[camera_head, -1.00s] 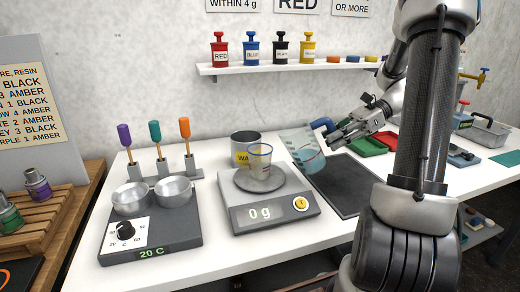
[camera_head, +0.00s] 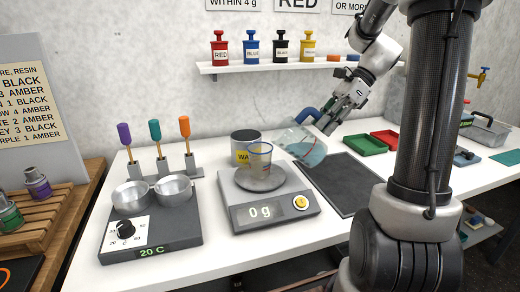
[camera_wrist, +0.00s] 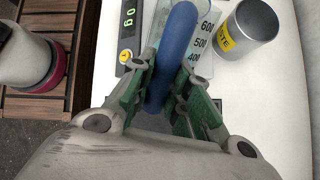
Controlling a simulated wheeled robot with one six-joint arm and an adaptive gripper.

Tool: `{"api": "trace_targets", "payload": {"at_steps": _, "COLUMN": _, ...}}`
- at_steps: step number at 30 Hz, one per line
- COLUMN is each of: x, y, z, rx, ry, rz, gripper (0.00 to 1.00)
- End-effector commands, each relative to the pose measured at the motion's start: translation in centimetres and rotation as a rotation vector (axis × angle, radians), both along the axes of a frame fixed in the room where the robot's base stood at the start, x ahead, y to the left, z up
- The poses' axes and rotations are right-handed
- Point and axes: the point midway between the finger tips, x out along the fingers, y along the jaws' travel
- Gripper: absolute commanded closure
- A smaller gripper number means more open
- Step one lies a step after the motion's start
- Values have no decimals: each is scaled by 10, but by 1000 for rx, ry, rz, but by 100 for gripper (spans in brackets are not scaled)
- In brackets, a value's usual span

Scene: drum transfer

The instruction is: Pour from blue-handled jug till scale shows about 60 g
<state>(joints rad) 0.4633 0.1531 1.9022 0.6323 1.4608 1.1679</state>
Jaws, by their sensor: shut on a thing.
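The clear jug (camera_head: 303,147) with a blue handle and bluish liquid is tilted to the left, its lip close to the cup's right side. My gripper (camera_head: 325,120) is shut on the jug's blue handle (camera_wrist: 178,50). The clear cup (camera_head: 259,160) stands upright on the round pan of the scale (camera_head: 275,213). The scale display (camera_head: 259,212) reads 0 g. In the wrist view, the handle covers part of the jug's marked wall (camera_wrist: 200,60), and the scale's display (camera_wrist: 129,18) shows beside it. No stream of liquid is visible.
A grey waste can (camera_head: 243,141) stands right behind the cup. A hotplate with two metal pots (camera_head: 150,232) is left of the scale. A dark mat (camera_head: 347,185) lies clear at right, with green and red trays (camera_head: 364,144) beyond.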

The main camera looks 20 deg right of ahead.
Motion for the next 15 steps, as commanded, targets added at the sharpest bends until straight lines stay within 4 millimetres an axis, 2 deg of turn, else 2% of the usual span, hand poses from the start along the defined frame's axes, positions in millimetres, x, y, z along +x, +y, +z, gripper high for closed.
{"api": "trace_targets", "payload": {"at_steps": 15, "x": 1, "y": 2, "z": 5, "rx": -29, "ry": 8, "rz": 0, "gripper": 100}}
